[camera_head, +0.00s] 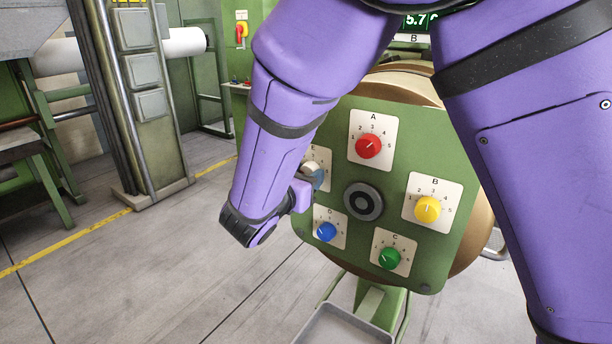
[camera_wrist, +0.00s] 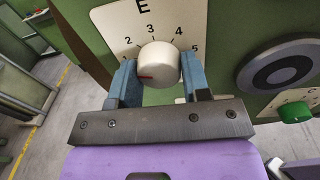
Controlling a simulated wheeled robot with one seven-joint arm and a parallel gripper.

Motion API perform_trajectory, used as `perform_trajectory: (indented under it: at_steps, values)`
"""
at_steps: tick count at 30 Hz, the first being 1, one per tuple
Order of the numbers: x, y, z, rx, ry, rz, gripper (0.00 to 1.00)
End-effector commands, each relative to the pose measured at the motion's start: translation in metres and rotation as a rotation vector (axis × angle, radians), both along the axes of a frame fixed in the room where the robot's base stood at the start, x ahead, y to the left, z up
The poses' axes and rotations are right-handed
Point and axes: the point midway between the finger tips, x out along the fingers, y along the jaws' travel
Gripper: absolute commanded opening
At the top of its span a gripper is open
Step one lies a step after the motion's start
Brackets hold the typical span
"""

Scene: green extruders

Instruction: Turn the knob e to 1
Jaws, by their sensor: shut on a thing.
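Knob E (camera_wrist: 160,62) is a round white knob on a white plate (camera_wrist: 119,22) marked E, with a scale whose 2, 3, 4 and 5 show clearly. Its red pointer line is at the left of its face, near the 1 end of the scale. My gripper (camera_wrist: 159,72) has its two blue fingers on the left and right sides of the knob, shut on it. In the head view, knob E (camera_head: 311,167) is partly hidden by my gripper (camera_head: 314,179) and arm, on the left edge of the green panel (camera_head: 340,117).
The panel also carries red knob A (camera_head: 368,146), yellow knob B (camera_head: 427,208), green knob C (camera_head: 389,258) and blue knob D (camera_head: 326,232). A dark round hub (camera_head: 363,201) sits in the middle, right of my gripper. The floor at left is open.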

Motion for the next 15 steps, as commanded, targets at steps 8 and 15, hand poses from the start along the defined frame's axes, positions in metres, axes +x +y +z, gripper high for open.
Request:
perform_trajectory:
  at_steps: [8, 15]
  values:
    - [-0.0002, 0.0009, 0.0002, -0.058, 0.047, 0.003, 0.2]
    - [-0.0002, 0.0009, 0.0002, -0.067, 0.053, 0.002, 0.2]
